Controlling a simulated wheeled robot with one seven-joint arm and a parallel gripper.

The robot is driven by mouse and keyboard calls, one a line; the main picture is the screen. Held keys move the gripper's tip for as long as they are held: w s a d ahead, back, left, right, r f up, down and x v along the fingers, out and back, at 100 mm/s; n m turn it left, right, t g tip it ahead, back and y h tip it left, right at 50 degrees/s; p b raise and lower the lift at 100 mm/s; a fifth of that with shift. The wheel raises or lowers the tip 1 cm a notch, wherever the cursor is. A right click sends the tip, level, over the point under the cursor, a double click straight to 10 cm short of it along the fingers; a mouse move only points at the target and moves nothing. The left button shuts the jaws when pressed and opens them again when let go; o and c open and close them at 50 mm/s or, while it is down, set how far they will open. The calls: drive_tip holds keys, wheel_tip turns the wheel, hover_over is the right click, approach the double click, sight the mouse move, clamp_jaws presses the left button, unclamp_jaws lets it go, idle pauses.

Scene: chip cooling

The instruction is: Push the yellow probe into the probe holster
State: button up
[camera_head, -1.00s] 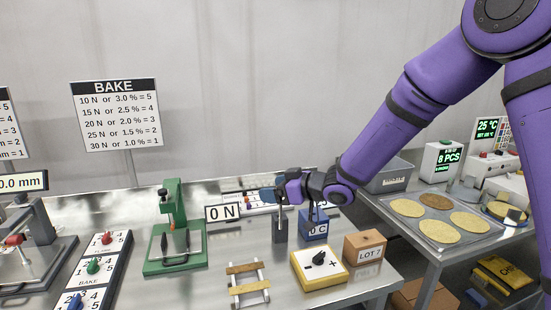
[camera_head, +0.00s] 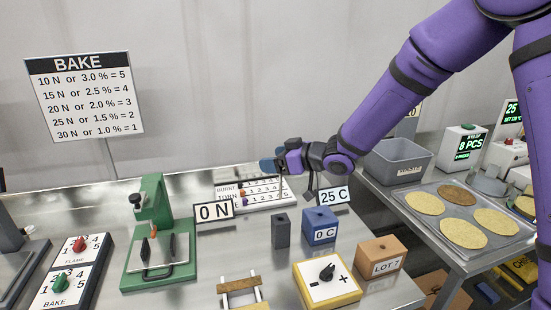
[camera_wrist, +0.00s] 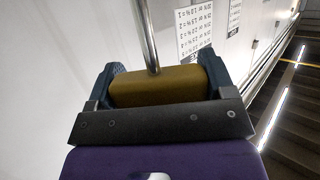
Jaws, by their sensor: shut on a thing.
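My gripper (camera_head: 270,164) is above the worktable and pointing left in the head view. In the wrist view, its dark blue fingers (camera_wrist: 160,82) are shut on the yellow probe's handle (camera_wrist: 155,90), one finger on each side. The probe's thin metal rod (camera_wrist: 150,38) runs from the handle to the top of that view. The probe is small and hard to make out in the head view. A dark grey upright block with a hole in its top, seemingly the probe holster (camera_head: 281,234), stands below my gripper, with a visible gap between them.
A blue block marked 0 C (camera_head: 319,228) stands close right of the grey block, with a 25 C sign (camera_head: 334,198) behind. A yellow-edged dial box (camera_head: 345,293) is in front, a green press (camera_head: 153,225) left.

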drive_tip(key=shift+d+f, duration=0.1)
hover_over(276, 217)
drive_tip(key=shift+w+f, duration=0.1)
drive_tip(key=shift+f, duration=7.75)
drive_tip(key=o, duration=1)
drive_tip(key=shift+c, duration=0.2)
